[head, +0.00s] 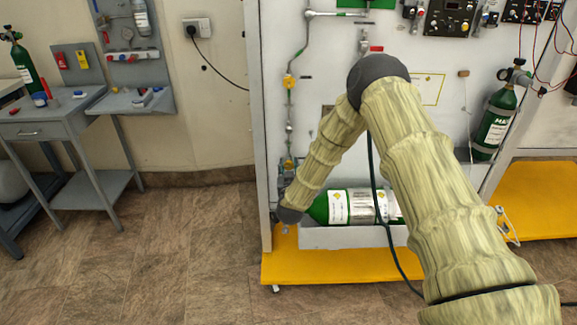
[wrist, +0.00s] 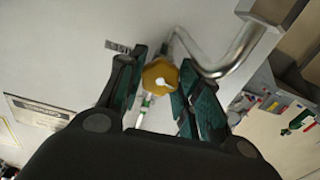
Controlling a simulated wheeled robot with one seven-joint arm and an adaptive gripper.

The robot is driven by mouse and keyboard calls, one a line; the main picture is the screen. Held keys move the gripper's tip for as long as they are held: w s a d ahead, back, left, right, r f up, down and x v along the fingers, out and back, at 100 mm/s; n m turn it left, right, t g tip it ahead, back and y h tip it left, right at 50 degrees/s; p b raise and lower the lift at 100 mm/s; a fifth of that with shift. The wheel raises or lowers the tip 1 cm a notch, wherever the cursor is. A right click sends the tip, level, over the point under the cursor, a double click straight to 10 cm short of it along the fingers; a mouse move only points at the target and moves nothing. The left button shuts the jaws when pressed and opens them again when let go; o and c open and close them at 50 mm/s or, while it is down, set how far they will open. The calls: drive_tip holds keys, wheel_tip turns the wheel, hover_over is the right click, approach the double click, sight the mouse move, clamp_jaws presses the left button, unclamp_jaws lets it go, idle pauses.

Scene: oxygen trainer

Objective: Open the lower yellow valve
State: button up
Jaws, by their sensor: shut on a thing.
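The lower yellow valve shows in the wrist view as a lobed yellow knob (wrist: 153,82) with a pale centre. My gripper (wrist: 160,76) has one dark green-padded finger on each side of the knob and is shut on it. In the head view, my arm reaches down to the lower left of the white panel, and my gripper is mostly hidden there behind my wrist. The upper yellow valve (head: 290,82) sits higher on the same vertical pipe, apart from my gripper.
A bent metal pipe (wrist: 228,62) runs close to the right finger in the wrist view. A green cylinder (head: 350,207) lies in a grey tray (head: 345,238) right of my wrist. A grey workbench (head: 60,118) stands at left. The floor between is clear.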

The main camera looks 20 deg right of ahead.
drive_tip(key=shift+f+n, duration=0.1)
drive_tip(key=shift+n, duration=0.7)
drive_tip(key=o, duration=1)
drive_tip(key=shift+o, duration=0.2)
drive_tip(key=v, duration=1.2)
